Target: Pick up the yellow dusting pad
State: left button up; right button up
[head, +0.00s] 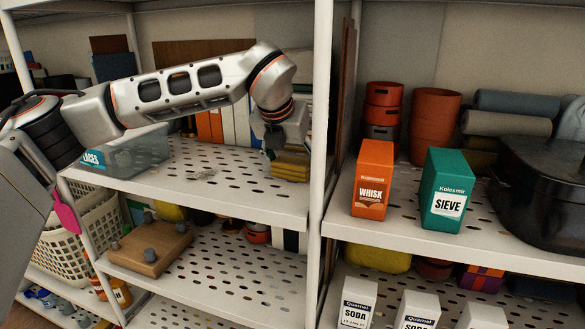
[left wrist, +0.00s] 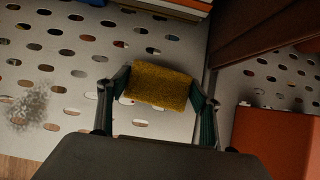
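The yellow dusting pad (head: 290,165) is at the right end of the upper left shelf, beside the white upright, in the head view. In the left wrist view the pad (left wrist: 161,86) lies crosswise between the two fingers. My left gripper (head: 278,145) reaches down to it from above. In the left wrist view the fingers of this gripper (left wrist: 162,88) touch both ends of the pad, with no gap visible. The pad's underside is hidden, so I cannot tell whether it touches the shelf. My right gripper is not in view.
A grey dust patch (head: 200,174) lies on the perforated shelf (head: 225,195) left of the pad. Books (head: 222,126) stand behind. A white upright (head: 320,110) is close on the right. Beyond it are an orange whisk box (head: 372,180) and a green sieve box (head: 446,190).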

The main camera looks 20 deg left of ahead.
aim_at(292, 162)
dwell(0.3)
pick_arm(q)
jog(key=shift+s+r, duration=0.15)
jog(key=shift+r, duration=0.15)
jog(key=r, duration=0.3)
jog(key=r+b, duration=0.1)
jog(key=r, duration=0.2)
jog(key=shift+s+r, duration=0.2)
jog(key=shift+r, duration=0.1)
jog(key=s+b, duration=0.3)
jog(key=s, duration=1.6)
jog(key=shift+s+a, duration=0.2)
jog(key=shift+a, duration=0.15)
jog(key=shift+w+f, duration=0.1)
jog(key=shift+c, duration=0.2)
